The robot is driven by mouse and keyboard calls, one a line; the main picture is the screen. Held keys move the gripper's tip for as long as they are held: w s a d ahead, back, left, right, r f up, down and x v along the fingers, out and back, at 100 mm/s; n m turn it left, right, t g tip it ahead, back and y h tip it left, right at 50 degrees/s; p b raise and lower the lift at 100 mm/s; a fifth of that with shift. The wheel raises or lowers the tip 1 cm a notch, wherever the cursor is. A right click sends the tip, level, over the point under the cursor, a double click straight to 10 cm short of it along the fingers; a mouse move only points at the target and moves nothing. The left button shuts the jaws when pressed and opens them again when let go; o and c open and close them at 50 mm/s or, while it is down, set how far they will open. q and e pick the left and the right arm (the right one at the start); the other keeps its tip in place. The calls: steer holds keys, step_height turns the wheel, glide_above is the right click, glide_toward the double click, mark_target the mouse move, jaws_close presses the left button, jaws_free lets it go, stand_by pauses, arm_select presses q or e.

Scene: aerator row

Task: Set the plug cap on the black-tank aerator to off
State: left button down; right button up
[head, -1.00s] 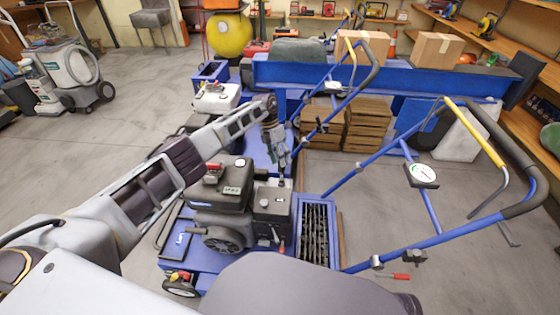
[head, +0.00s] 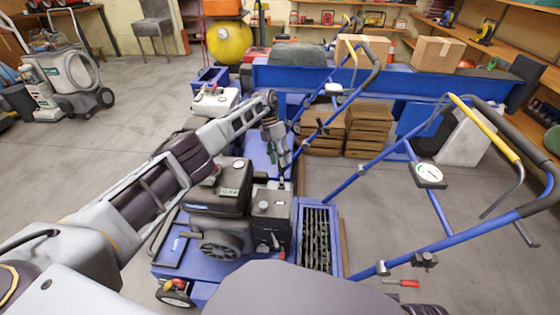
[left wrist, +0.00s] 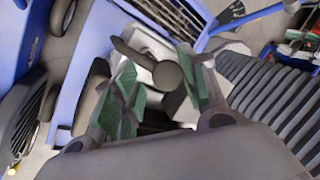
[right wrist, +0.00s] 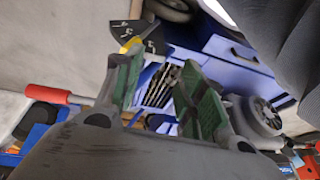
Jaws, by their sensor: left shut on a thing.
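The near aerator has a black tank (head: 222,178) on a blue deck, beside a grey engine box (head: 272,208). My left gripper (head: 283,171) points down at the far edge of that box, just behind its top. In the left wrist view, the green-padded fingers of my left gripper (left wrist: 165,95) are closed around a dark rounded part (left wrist: 167,74), apparently the plug cap, against a pale metal body. The fingers hide much of it, and its setting cannot be read. My right gripper (right wrist: 158,90) is open and empty, with the tine box beyond its fingers.
A second aerator with a white tank (head: 214,101) stands behind. The near aerator's blue handlebar (head: 440,235) with a gauge (head: 429,175) extends right. Wooden crates (head: 368,130) stand behind.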

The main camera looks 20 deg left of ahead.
steer(key=shift+a+f, duration=0.15)
steer(key=shift+f, duration=0.25)
